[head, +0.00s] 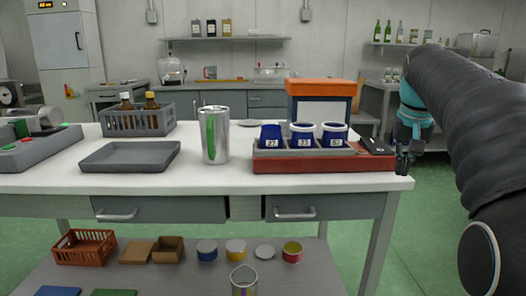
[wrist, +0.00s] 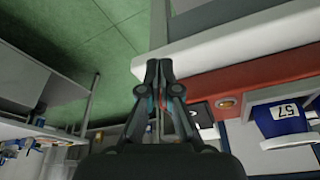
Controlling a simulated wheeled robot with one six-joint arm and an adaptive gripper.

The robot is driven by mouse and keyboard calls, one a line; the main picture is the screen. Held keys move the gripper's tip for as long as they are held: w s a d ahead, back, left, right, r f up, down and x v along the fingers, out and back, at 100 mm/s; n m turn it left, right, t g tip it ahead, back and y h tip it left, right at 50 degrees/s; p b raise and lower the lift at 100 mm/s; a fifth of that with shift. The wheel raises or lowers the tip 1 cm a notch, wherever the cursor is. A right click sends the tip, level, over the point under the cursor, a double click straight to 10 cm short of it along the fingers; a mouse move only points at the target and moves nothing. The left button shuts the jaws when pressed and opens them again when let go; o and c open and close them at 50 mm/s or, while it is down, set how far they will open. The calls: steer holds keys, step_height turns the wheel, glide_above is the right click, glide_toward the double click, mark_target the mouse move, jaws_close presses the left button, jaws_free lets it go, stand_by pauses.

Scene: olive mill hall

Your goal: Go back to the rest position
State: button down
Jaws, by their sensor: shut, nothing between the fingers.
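My gripper (head: 403,160) hangs at the right end of the white table (head: 375,183) in the head view, beside its edge. In the wrist view my gripper (wrist: 159,70) has its fingers together, with nothing between them. A red device (head: 320,165) with a grey rack holds blue cups, and one cup is upside down at its left.
A tall metal cup (head: 214,135) and a grey tray (head: 130,156) stand left of the device. A grey crate (head: 137,122) with brown bottles is behind the tray. An orange-topped box (head: 320,88) stands behind the cups. Green floor (head: 425,235) is clear right of the table.

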steer(key=s+a+f+n+t, duration=0.1)
steer(key=s+a+f, duration=0.4)
steer(key=s, duration=0.3)
steer(key=s+a+f+n, duration=0.2)
steer(key=s+a+f, duration=0.3)
steer(key=s+f, duration=0.3)
steer(key=s+a+f+n+t+y, duration=0.1)
steer(key=s+a+f, duration=0.4)
steer(key=s, duration=0.4)
steer(key=shift+a+f+t, duration=0.25)
steer(key=shift+f+t, duration=0.05)
steer(key=shift+f, duration=0.45)
